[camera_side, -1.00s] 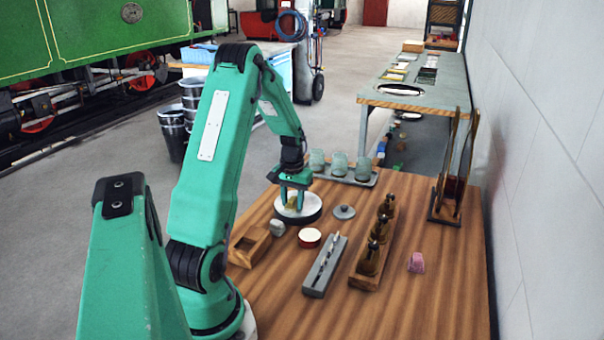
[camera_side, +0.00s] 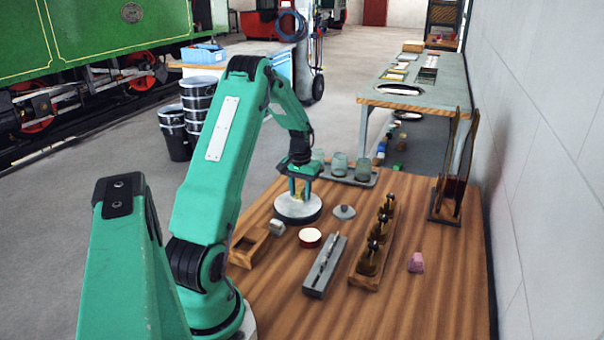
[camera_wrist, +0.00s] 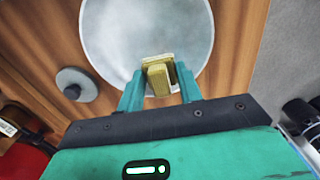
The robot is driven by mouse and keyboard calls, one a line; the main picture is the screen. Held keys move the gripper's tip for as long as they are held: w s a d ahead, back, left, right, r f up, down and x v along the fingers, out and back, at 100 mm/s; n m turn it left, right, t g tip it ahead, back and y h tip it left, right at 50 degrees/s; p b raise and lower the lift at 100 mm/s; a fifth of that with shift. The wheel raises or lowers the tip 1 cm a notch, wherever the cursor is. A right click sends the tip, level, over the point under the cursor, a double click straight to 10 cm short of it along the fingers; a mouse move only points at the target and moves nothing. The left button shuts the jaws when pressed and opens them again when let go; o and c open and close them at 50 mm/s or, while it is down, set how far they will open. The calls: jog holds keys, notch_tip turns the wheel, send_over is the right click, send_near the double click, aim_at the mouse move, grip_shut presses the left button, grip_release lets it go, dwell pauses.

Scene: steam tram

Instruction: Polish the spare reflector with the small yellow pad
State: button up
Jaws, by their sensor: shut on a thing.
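The spare reflector (camera_side: 298,212) is a round dish with a cloudy whitish face and a dark rim, at the back left of the wooden bench. It fills the upper middle of the wrist view (camera_wrist: 120,35). My gripper (camera_side: 300,192) is over the reflector, pointing down. In the wrist view my gripper (camera_wrist: 160,85) is shut on the small yellow pad (camera_wrist: 158,78). The pad is at the reflector's near part, on or just above its face; I cannot tell if it touches. In the side view the pad is mostly hidden between the fingers.
A small grey lid (camera_side: 344,212) lies right of the reflector. Glass jars (camera_side: 340,164) stand behind. The bench's right front is clear.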

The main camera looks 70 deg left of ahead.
aim_at(290, 212)
jog(key=shift+s+d, duration=2.55)
jog(key=shift+s, duration=0.05)
notch_tip(290, 212, up, 8)
jog(key=shift+r, duration=0.15)
jog(key=shift+d, duration=0.1)
jog(key=w+d+r+m, duration=0.3)
jog(key=w+d, duration=0.1)
jog(key=d, duration=0.6)
jog(key=w+d+r+m, duration=0.2)
jog(key=w+d+m, duration=0.1)
jog(key=d, duration=0.8)
jog(key=w+d+r+m, duration=0.3)
jog(key=w+d, duration=0.2)
jog(key=d, duration=0.6)
jog(key=shift+r, duration=0.3)
jog(key=shift+s, duration=0.1)
